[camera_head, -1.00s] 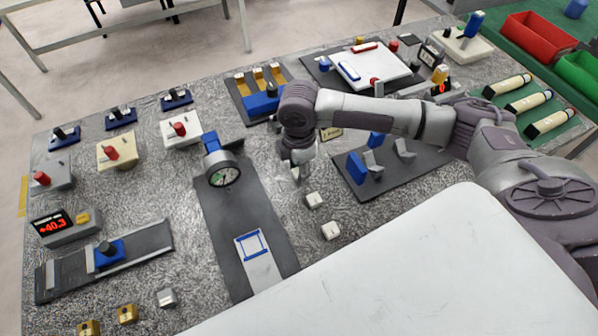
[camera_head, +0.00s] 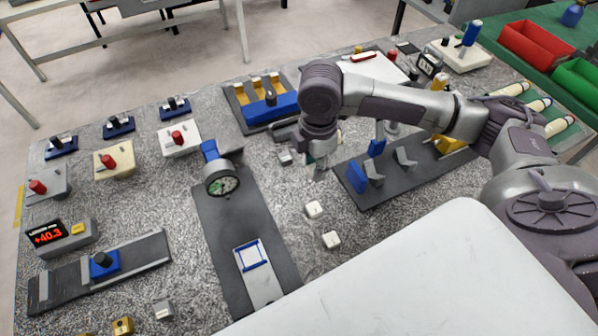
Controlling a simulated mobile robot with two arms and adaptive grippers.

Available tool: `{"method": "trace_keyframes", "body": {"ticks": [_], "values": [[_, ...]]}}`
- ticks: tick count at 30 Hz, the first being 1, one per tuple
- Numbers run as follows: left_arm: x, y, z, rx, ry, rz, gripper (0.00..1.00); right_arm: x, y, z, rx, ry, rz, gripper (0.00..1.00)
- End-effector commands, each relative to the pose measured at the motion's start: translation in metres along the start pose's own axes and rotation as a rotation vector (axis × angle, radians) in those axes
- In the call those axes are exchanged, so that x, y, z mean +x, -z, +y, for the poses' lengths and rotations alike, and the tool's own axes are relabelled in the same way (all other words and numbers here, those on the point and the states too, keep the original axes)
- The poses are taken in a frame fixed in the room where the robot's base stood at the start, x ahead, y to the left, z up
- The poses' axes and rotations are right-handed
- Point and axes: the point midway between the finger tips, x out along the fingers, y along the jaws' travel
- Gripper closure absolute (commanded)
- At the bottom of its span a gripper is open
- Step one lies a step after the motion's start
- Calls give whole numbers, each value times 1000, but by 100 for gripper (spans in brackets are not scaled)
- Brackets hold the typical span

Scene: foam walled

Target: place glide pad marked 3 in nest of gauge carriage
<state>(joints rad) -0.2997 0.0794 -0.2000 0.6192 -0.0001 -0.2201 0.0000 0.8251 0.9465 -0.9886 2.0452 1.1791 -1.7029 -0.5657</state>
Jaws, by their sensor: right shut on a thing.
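My right gripper (camera_head: 319,172) points down above the grey speckled bench, behind two pale glide pads. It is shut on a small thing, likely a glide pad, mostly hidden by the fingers. The near pad (camera_head: 331,240) and the far pad (camera_head: 314,209) lie loose on the bench; their marks are too small to read. The gauge carriage (camera_head: 259,277) is a light plate on a dark track (camera_head: 226,233), left of the gripper. Its blue-edged nest (camera_head: 251,255) looks empty. A dial gauge (camera_head: 222,185) stands over the track's far part. My left gripper is out of view.
A dark plate with blue and grey brackets (camera_head: 375,173) lies right of the gripper. A blue-fronted rack (camera_head: 270,108) stands behind it. A red readout box (camera_head: 62,236) and a slide fixture (camera_head: 105,264) are at left. The bench between the pads and the track is clear.

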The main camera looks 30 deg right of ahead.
Motion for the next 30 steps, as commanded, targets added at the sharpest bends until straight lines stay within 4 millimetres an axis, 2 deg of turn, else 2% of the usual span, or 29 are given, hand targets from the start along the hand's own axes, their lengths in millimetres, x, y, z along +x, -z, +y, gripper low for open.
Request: {"method": "trace_keyframes", "body": {"ticks": [1,6,13,23,26,30], "values": [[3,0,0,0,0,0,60,-6,-12,-9,2,-3,-5,94],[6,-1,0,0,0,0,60,-27,-38,-32,3,-1,-4,94],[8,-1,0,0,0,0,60,-43,-56,-48,2,-1,-1,94],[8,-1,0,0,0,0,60,-47,-56,-52,27,1,2,94],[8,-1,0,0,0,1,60,-46,-50,-51,106,2,6,94],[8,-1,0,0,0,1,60,-44,-34,-49,306,7,10,94]]}}
